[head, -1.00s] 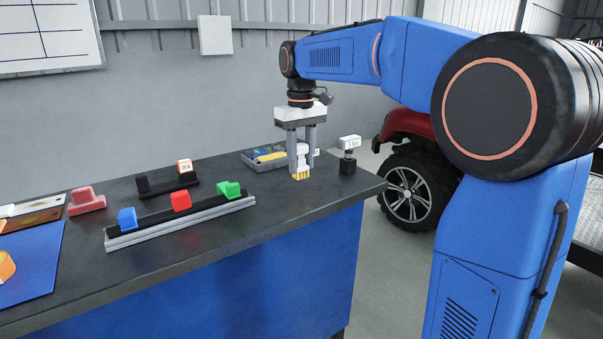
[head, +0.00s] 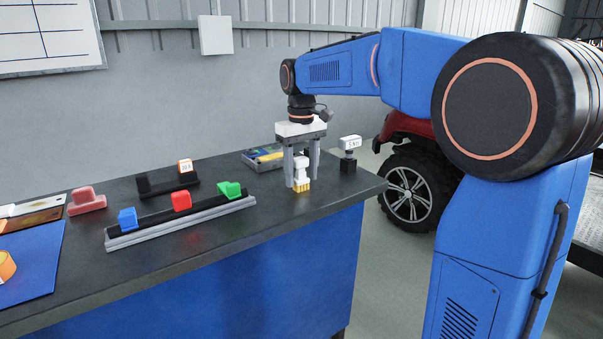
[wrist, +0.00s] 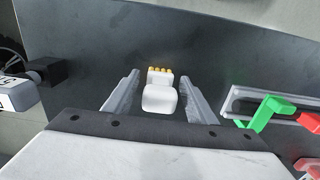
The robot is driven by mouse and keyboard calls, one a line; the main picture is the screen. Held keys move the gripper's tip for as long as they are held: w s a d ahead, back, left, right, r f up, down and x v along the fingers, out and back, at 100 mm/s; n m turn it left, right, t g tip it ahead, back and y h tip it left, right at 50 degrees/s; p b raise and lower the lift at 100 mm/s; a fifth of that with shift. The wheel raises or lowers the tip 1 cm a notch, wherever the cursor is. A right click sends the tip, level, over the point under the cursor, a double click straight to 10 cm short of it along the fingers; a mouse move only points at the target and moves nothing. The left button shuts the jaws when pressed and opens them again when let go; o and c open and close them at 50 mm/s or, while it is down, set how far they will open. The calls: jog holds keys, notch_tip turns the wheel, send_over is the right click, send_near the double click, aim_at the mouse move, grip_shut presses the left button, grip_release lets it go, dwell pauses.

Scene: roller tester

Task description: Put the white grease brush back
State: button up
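The white grease brush (head: 301,171) with yellow bristles stands upright, bristles down, on the dark bench top (head: 258,225) near its right end. It also shows in the wrist view (wrist: 160,98). My gripper (head: 302,184) is open, its two fingers on either side of the brush. In the wrist view there is a clear gap between the brush and each finger (wrist: 160,97).
A black block with a white labelled top (head: 349,152) stands to the right. A rail (head: 150,236) with blue, red and green clips lies to the left. Bench in front is clear.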

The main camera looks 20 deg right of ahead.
jog(key=shift+r, duration=0.1)
notch_tip(320, 180, up, 12)
jog(key=shift+r, duration=0.1)
jog(key=shift+s+d, duration=0.15)
jog(key=shift+s, duration=0.25)
jog(key=s+d+f+m+t, duration=0.1)
jog(key=s+d+f+t, duration=0.1)
jog(key=s+f, duration=1.1)
jog(key=s+d+f+m+t, duration=0.2)
jog(key=s+d+f, duration=0.2)
jog(key=s+f, duration=0.8)
jog(key=s, duration=0.7)
jog(key=shift+s+d+f+m+t, duration=0.15)
jog(key=shift+d+f+m+t, duration=0.15)
jog(key=shift+f+t, duration=0.1)
